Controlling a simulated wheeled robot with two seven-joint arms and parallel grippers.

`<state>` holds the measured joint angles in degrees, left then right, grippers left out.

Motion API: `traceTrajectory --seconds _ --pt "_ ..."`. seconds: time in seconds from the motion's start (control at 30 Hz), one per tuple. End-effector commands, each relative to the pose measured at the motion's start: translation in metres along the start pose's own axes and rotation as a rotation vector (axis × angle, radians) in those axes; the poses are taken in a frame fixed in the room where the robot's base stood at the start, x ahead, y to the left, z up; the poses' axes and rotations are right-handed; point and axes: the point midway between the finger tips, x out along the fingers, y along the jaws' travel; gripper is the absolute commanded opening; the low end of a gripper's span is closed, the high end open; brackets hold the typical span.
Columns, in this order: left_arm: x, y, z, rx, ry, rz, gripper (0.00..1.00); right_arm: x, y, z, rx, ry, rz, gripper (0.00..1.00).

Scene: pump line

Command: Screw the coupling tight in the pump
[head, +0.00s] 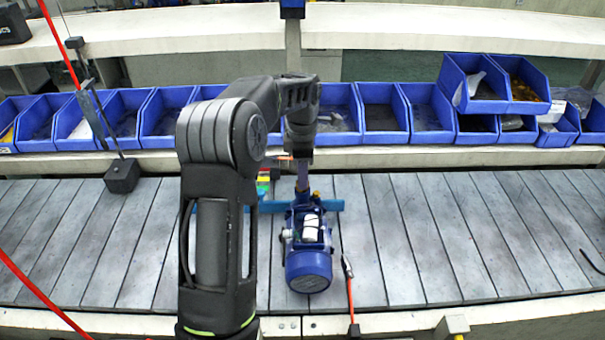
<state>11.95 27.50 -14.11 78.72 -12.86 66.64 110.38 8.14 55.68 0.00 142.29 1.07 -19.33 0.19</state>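The blue pump (309,262) lies on the slatted grey conveyor, its round motor end toward me and a white box on its top. My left arm reaches over from the front, and its gripper (302,182) points down at the far end of the pump. The fingers look narrow and close together there, but they are too small to tell whether they are open, shut or holding something. I cannot make out the coupling; the gripper and arm cover that area. My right gripper is not in view.
A blue bar (335,206) lies crosswise behind the pump. A red-corded tool (349,285) is just right of it. A black block (122,176) stands at the left on the belt's far edge. Blue bins (385,120) line the back shelf. The belt's right side is mostly clear.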

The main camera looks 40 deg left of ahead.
Motion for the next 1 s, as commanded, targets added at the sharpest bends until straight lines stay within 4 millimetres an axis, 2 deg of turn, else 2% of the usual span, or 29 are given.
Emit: traceTrajectory --seconds 0.1,0.37,0.63,1.0 --pt "0.0 0.0 0.0 0.0 0.0 0.0 0.42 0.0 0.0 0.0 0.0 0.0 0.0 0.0" --pt "-0.0002 -0.0001 0.0001 -0.014 0.0 0.0 0.42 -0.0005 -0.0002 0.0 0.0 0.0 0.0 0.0" --pt "-0.0011 -0.0003 0.0002 -0.283 0.001 -0.001 0.42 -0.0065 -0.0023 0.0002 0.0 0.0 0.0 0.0" --pt "-0.0008 -0.0002 0.0001 -0.348 0.001 0.0 0.42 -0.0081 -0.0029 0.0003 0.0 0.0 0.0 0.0"
